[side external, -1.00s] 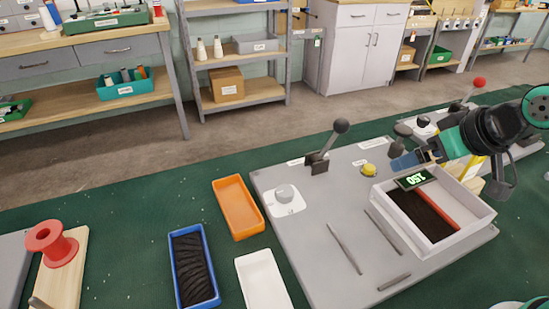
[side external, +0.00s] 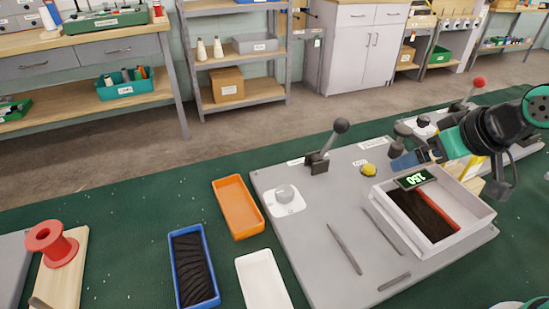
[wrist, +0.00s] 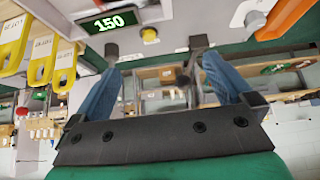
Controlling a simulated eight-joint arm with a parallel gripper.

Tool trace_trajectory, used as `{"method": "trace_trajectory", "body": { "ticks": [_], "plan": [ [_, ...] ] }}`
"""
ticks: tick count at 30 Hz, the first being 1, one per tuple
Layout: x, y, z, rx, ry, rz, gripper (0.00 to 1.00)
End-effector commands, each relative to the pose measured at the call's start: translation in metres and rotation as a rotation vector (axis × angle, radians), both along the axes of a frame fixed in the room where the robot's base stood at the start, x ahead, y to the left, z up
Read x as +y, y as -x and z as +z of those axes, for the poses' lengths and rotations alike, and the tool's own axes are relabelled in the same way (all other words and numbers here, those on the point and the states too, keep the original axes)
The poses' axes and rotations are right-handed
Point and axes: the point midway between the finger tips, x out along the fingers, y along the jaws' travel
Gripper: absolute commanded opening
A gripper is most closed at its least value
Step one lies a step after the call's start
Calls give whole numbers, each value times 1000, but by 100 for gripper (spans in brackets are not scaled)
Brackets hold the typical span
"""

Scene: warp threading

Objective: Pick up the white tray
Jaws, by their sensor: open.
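The white tray (side external: 263,280) lies on the green table at the bottom of the side external view. It looks empty, and its near end is cut off by the picture edge. My gripper (side external: 403,161) is far to its right, above the back right part of the grey panel. In the wrist view my gripper (wrist: 160,62) shows two blue fingers spread apart with nothing held between them. The white tray cannot be made out in the wrist view.
A blue tray (side external: 194,268) of dark strands and an orange tray (side external: 238,207) lie left of the panel (side external: 310,240). The panel carries a lever (side external: 330,145), a yellow button (side external: 368,170) and a pale box (side external: 455,240) with a 150 display (side external: 415,179). A red spool (side external: 52,245) stands far left.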

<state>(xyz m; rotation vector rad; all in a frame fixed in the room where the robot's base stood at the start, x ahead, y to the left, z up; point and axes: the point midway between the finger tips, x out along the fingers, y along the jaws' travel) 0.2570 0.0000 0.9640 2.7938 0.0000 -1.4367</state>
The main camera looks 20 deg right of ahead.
Motion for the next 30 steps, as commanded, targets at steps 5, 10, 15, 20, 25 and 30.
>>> {"method": "trace_trajectory", "body": {
  "ticks": [5,10,15,20,25,30],
  "plan": [
    [2,-1,0,4,-3,2,100],
    [30,-9,1,76,-54,24,100],
    [96,-19,-6,246,-121,44,100],
    [166,-12,-26,415,-123,34,100],
    [228,12,-54,548,-72,5,100],
    [259,33,-75,609,-23,-24,100]
  ]
}}
